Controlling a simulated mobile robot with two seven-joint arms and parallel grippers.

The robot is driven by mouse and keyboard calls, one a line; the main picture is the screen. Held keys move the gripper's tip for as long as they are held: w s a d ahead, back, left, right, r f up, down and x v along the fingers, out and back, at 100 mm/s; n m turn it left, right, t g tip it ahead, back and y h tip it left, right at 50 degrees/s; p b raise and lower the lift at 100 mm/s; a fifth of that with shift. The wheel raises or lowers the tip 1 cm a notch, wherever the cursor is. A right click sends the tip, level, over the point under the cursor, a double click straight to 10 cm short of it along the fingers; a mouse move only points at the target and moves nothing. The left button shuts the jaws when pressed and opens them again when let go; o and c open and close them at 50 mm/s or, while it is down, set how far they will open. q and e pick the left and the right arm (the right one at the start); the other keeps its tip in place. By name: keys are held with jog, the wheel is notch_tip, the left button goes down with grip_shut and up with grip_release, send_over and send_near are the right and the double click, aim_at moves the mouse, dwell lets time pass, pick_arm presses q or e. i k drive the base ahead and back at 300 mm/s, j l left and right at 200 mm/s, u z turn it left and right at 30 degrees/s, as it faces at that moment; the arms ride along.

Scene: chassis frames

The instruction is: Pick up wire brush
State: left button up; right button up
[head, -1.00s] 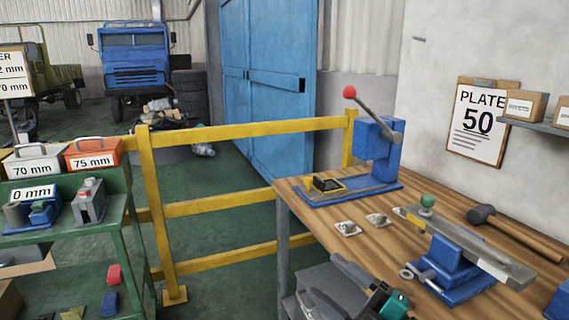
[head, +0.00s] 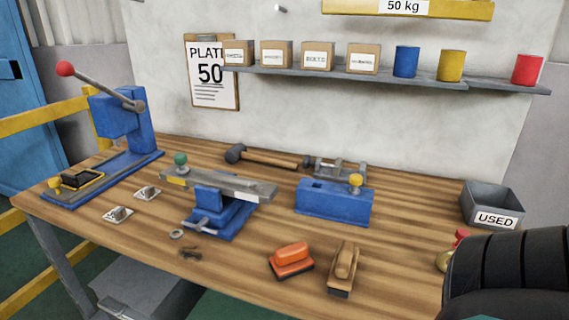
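A brush with a long wooden handle and a dark base (head: 343,268) lies near the front edge of the wooden workbench (head: 130,250), right of centre. Just left of it lies an orange block-shaped tool with a dark underside (head: 291,257). The bristles of either are too small to make out, so I cannot tell for sure which is the wire brush. The two lie apart, and nothing touches them. Neither of my grippers shows in the head view. A dark ribbed shape with a teal part, probably my arm, covers the bottom right corner.
A blue vise-like fixture with a long bar (head: 220,210) and a blue block with a yellow knob (head: 333,203) stand behind. A lever press (head: 125,130) is at left, a mallet (head: 265,158) at the wall. A grey USED bin (head: 493,204) and red-knobbed item (head: 460,237) are right.

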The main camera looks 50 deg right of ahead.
aim_at(340, 283)
jog(key=z, duration=0.45)
jog(key=l+z, duration=0.1)
jog(key=z, duration=0.3)
jog(key=l+z, duration=0.1)
jog(key=z, duration=0.8)
